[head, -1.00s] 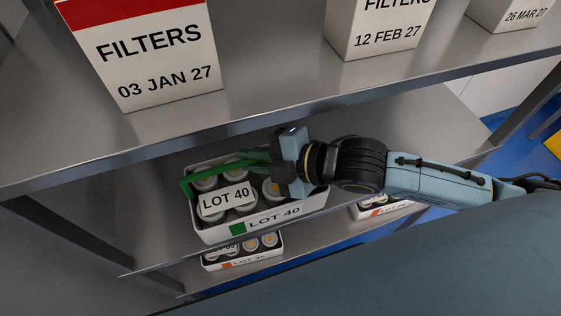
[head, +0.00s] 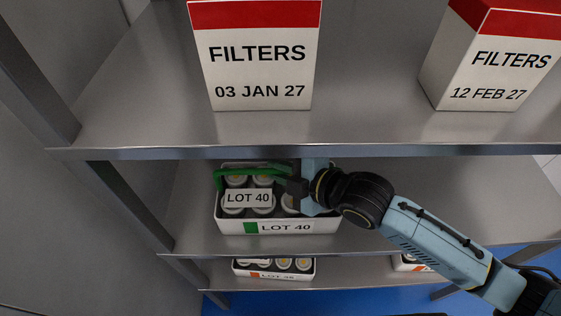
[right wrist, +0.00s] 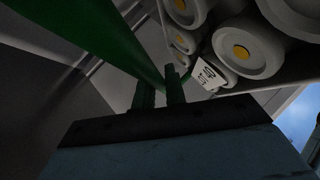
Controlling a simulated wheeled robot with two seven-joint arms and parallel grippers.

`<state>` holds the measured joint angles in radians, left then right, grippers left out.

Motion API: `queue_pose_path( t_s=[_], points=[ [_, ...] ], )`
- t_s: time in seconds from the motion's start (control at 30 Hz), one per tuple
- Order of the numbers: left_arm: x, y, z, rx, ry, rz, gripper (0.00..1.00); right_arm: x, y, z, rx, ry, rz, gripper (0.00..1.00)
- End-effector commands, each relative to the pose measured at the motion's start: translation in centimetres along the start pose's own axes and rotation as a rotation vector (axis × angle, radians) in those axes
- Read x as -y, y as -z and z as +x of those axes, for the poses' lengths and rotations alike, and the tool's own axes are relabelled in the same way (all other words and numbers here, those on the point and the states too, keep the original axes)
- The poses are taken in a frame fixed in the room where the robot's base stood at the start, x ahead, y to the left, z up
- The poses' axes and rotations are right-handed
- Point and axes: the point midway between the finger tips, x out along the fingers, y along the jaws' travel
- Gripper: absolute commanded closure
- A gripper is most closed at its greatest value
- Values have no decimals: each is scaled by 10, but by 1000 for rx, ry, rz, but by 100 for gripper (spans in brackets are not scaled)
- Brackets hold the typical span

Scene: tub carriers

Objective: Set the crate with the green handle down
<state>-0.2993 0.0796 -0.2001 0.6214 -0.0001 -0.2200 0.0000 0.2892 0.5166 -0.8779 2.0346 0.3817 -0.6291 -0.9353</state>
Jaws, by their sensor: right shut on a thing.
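The crate with the green handle (head: 321,226) is white, with a green square and "LOT 40" on its front. It holds several white tubs and a "LOT 40" tag (head: 249,198), and is at the middle shelf. I cannot tell whether its base touches the shelf. My right gripper (head: 292,184) is shut on the green handle (head: 232,172) above the crate. In the right wrist view the fingers (right wrist: 160,94) meet the green handle (right wrist: 95,35), with tubs (right wrist: 245,48) to the right. My left gripper is not in view.
The top shelf (head: 370,130) overhangs the crate and carries a 03 JAN 27 filter box (head: 262,70) and a 12 FEB 27 one (head: 485,75). A lower shelf holds an orange-marked crate (head: 273,275). The middle shelf (head: 450,215) is clear to the right.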

Motion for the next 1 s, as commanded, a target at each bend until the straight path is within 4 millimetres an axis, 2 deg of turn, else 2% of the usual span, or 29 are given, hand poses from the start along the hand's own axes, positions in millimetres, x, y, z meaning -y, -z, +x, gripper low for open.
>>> queue_pose_path(
  t_s=[0.03, 0.33, 0.37, 0.53, 0.87, 1.0],
  points=[
    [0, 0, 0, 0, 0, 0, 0, -6, 3, 0, -8, -18, -4, 100],
    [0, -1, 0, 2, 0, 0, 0, -5, 2, 0, -8, -18, -4, 100],
    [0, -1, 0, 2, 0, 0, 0, 1, -1, 1, -1, -4, -1, 86],
    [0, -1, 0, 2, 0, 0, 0, 1, -1, 1, -1, -4, -1, 66],
    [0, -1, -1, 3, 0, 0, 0, -2, 0, -1, -1, -4, -1, 66],
    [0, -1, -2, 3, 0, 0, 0, 0, -1, -18, 1, -1, -3, 66]
  ],
)
